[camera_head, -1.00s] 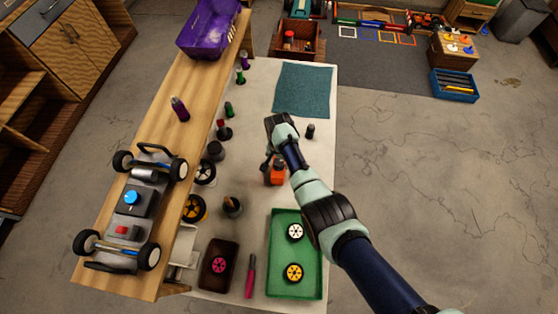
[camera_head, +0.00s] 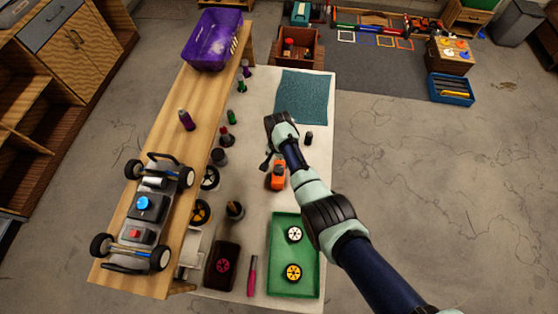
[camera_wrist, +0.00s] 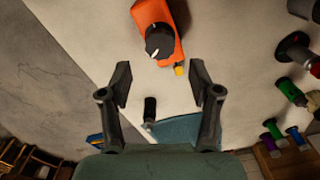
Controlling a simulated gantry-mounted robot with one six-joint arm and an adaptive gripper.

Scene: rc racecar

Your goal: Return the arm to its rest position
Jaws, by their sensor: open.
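My gripper (camera_head: 268,163) hangs over the white table, on the end of my arm that reaches in from the lower right. In the wrist view its two fingers (camera_wrist: 160,84) are spread apart with nothing between them. An orange tool (camera_head: 277,178) with a dark round knob is on the table close to the gripper; in the wrist view it shows beyond the fingertips (camera_wrist: 157,22). It looks apart from the fingers. A small black cylinder (camera_head: 309,138) stands to the right of my wrist.
A wooden shelf (camera_head: 175,98) along the left holds a racecar chassis (camera_head: 146,208) and a purple bin (camera_head: 212,40). A green tray (camera_head: 294,222) with two wheels lies at the front. A teal mat (camera_head: 302,97) lies at the back. Bottles and wheels line the shelf's edge.

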